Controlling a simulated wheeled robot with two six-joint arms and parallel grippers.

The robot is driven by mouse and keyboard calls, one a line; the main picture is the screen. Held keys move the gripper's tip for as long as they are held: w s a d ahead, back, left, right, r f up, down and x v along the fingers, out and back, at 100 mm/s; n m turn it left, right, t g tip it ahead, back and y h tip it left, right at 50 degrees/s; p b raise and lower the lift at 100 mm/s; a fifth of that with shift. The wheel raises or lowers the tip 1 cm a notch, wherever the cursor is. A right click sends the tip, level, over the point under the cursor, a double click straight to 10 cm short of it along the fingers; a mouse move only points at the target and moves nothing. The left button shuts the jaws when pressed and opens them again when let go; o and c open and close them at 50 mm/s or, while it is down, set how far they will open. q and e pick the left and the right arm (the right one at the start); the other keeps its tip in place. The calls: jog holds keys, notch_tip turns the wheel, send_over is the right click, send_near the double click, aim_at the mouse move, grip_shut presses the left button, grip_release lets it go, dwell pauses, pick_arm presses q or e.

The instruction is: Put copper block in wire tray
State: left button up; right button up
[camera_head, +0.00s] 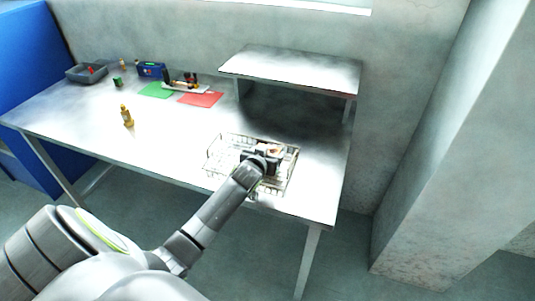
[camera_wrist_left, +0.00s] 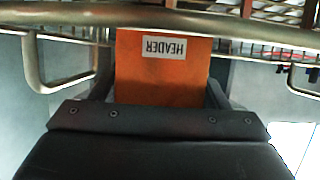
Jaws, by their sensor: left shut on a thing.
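The wire tray (camera_head: 221,153) stands on the table near its front right edge. My left gripper (camera_head: 263,158) is over the tray and shut on the copper block (camera_head: 273,150), which is mostly hidden by the gripper in the head view. In the left wrist view the copper block (camera_wrist_left: 160,80) is orange, with a white label reading HEADER upside down, between the fingers of the gripper (camera_wrist_left: 160,92). The tray's thick wire rim (camera_wrist_left: 75,20) crosses just above the block in that view. I cannot tell whether the block touches the tray floor. My right gripper is out of view.
A small gold bottle-like figure (camera_head: 127,116) stands mid-table. A green mat (camera_head: 155,90), red mat (camera_head: 201,99), blue box (camera_head: 150,70) and grey bin (camera_head: 74,75) are at the back left. A raised shelf (camera_head: 290,68) stands behind the tray. The middle of the table is mostly clear.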

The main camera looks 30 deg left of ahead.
pick_arm(q)
jog(key=shift+f, duration=0.2)
jog(key=o, duration=1.2)
jog(key=shift+f, duration=0.1)
jog(key=shift+c, duration=0.2)
jog(key=shift+r, duration=0.25)
jog(key=v, duration=1.2)
jog(key=shift+f+b, duration=0.15)
jog(key=shift+b, duration=0.25)
jog(key=shift+s+d, duration=0.1)
